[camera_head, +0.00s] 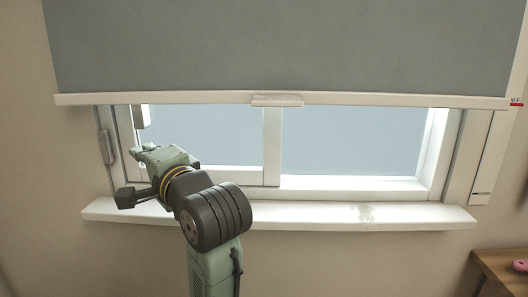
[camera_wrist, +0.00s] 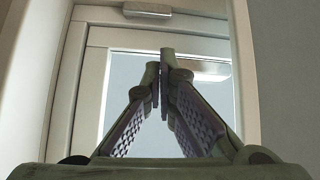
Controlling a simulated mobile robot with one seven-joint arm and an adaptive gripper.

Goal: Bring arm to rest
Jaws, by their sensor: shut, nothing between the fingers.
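My arm (camera_head: 214,218) rises from the bottom of the head view, left of centre, bent at a dark ribbed joint. My gripper shows in the wrist view (camera_wrist: 163,68), its two green fingers with ridged inner pads coming together at the tips. The fingers are shut and hold nothing. In the head view, the gripper end is up in front of the left window pane, pointing away from me; its fingertips are hard to make out there.
A white window frame (camera_head: 272,148) stands behind my arm, above a white sill (camera_head: 330,214). A grey roller blind (camera_head: 290,45) with a white bottom bar and handle (camera_head: 277,100) hangs over its upper part. A wooden surface (camera_head: 500,268) with a pink item (camera_head: 520,265) is at lower right.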

